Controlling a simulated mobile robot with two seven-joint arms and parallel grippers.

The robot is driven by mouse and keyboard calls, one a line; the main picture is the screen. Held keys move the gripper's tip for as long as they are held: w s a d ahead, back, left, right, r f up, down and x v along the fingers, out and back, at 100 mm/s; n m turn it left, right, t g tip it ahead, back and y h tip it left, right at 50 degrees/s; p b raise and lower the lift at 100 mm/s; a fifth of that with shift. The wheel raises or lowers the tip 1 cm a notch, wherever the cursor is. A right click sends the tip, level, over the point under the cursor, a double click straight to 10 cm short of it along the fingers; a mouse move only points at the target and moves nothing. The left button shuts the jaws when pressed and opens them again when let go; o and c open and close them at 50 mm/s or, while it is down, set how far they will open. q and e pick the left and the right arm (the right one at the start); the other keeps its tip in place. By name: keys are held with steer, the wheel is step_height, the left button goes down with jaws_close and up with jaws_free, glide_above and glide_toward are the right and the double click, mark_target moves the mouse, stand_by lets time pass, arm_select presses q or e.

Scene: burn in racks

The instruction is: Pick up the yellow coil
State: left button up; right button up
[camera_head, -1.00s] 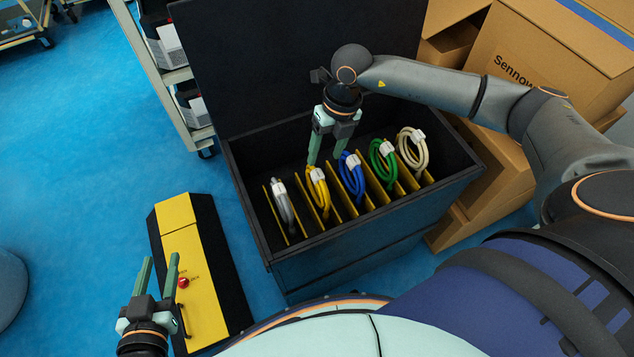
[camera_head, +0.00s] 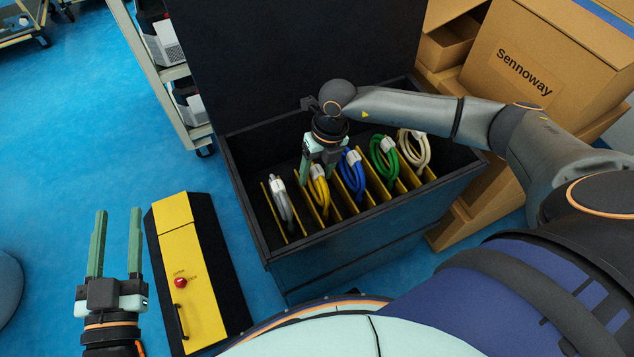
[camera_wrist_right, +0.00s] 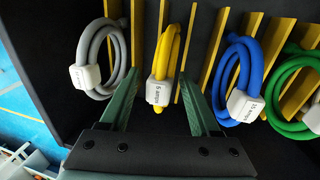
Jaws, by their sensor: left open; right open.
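The yellow coil (camera_head: 318,190) with its white label block stands in a slot of the black bin, between the white-grey coil (camera_head: 281,200) and the blue coil (camera_head: 352,175). My right gripper (camera_head: 316,180) is open over it. In the right wrist view the yellow coil (camera_wrist_right: 163,68) lies between the two open green fingers of that gripper (camera_wrist_right: 160,95), with a gap on each side. The label reads upside down or sideways. My left gripper (camera_head: 117,218) is open and empty, left of the bin above the blue floor.
The black bin (camera_head: 350,235) has yellow dividers, a raised lid behind, and also holds a green coil (camera_head: 384,158) and a cream coil (camera_head: 414,150). A yellow-black box with a red button (camera_head: 185,240) lies left of it. Cardboard boxes (camera_head: 540,70) stand at the right.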

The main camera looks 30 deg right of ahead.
steer(key=shift+c, duration=0.3)
jaws_close()
steer(key=shift+r, duration=0.1)
stand_by(1.0)
